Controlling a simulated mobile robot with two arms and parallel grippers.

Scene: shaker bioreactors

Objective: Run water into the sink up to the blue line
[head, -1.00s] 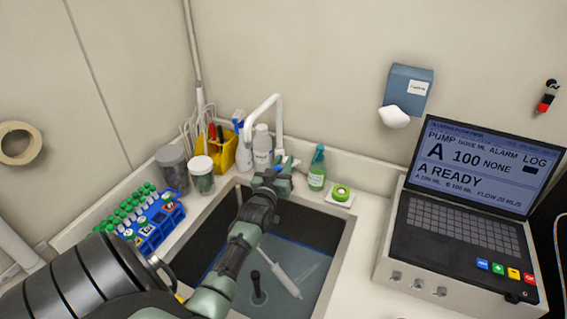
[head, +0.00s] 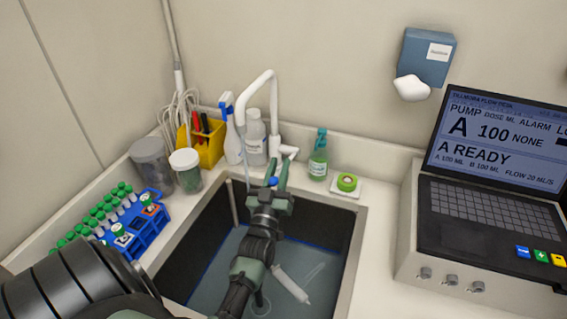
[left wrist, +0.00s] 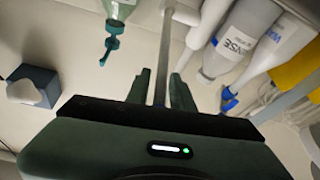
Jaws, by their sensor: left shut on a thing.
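The sink (head: 349,225) has dark walls and a blue line (head: 208,272) around the inside. Grey-blue water (head: 315,270) covers the bottom; its surface looks close to the line, but I cannot tell whether it touches it. The white tap (head: 262,80) stands behind the sink, and a thin pale stream (head: 247,172) seems to fall from its spout. My left gripper (head: 278,172) is over the sink's back edge, shut on the tap lever (head: 288,151). In the left wrist view, a grey rod (left wrist: 163,65) runs between its fingers. My right gripper is out of view.
Left of the tap are bottles (head: 254,138), a yellow holder (head: 207,152), jars and a blue tube rack (head: 150,225). A white tool (head: 290,285) lies in the sink. The pump console (head: 405,250) is farther right.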

